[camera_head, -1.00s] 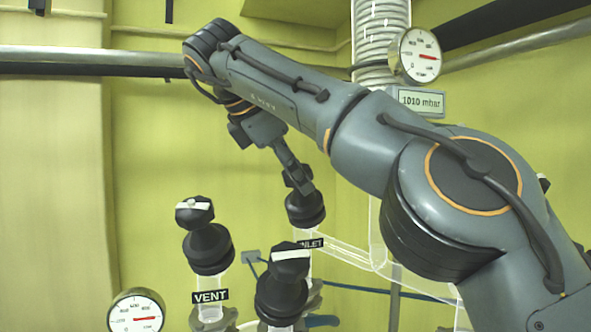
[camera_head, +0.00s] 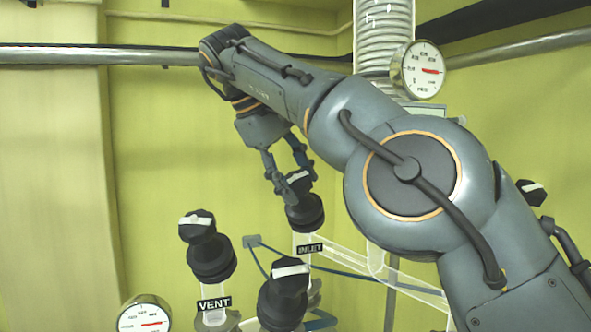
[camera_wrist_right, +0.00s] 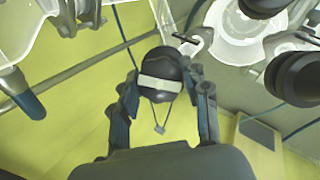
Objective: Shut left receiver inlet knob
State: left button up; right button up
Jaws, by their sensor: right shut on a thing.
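The inlet knob (camera_head: 305,212) is black with a white bar on top, above a glass tube with the label INLET (camera_head: 310,248). My right gripper (camera_head: 288,185) comes down on it from above and is shut on it, one finger on each side. In the right wrist view the knob (camera_wrist_right: 161,62) sits between the fingers, its white bar (camera_wrist_right: 160,85) running roughly across from finger to finger. The fingers partly hide the knob's top in the head view. My left gripper is not in view.
The vent knob (camera_head: 207,250) stands to the left, above the label VENT (camera_head: 214,304). Another black knob (camera_head: 285,293) stands close in front. A round gauge (camera_head: 145,318) is at the lower left and another gauge (camera_head: 418,70) at the upper right. Glass tubing (camera_head: 385,270) runs to the right.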

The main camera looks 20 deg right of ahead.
jog(key=shift+m, duration=1.2)
jog(key=shift+f+y, duration=0.1)
jog(key=shift+y, duration=0.2)
jog(key=o, duration=1.2)
jog(key=shift+c, duration=0.2)
